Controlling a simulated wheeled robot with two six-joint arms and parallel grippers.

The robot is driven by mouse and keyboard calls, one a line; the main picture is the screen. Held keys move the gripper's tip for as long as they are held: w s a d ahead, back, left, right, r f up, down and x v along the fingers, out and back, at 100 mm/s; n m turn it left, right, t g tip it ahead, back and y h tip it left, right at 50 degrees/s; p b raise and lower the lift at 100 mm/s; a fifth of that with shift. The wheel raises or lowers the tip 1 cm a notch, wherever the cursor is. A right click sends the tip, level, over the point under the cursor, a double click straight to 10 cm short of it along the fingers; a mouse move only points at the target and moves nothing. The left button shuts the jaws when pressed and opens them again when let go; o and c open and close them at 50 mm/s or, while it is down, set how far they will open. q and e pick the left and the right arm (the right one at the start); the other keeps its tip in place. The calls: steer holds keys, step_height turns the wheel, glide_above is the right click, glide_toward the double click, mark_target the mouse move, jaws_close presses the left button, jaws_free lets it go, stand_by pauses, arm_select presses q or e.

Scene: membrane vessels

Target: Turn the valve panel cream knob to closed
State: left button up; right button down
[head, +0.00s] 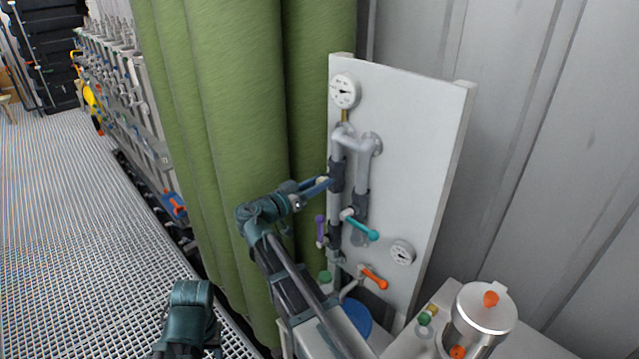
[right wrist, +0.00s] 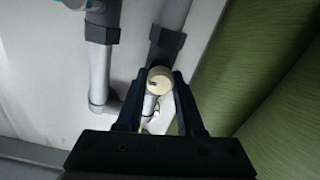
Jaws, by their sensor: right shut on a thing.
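The white valve panel (head: 425,130) stands upright beside the green curtain and carries grey pipes with several valve handles. My right gripper (head: 326,183) reaches to the upper valve on the left pipe. It is shut on the cream knob, which shows only as a small pale patch between the fingers in the head view. In the right wrist view the cream knob (right wrist: 160,79) has a round cap with a dark mark, and my right gripper (right wrist: 159,100) has one finger on each side of it. My left gripper is not in view.
A teal handle (head: 360,228), a purple handle (head: 320,230) and an orange handle (head: 373,278) sit lower on the panel. Dials (head: 344,91) are at its top and lower right. A steel vessel (head: 482,318) stands at the front right. The green curtain (head: 225,120) hangs close at left.

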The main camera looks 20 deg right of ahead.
steer(key=shift+s+f, duration=0.1)
stand_by(0.3)
steer(key=c, duration=0.5)
jaws_free()
steer(key=shift+a, duration=0.15)
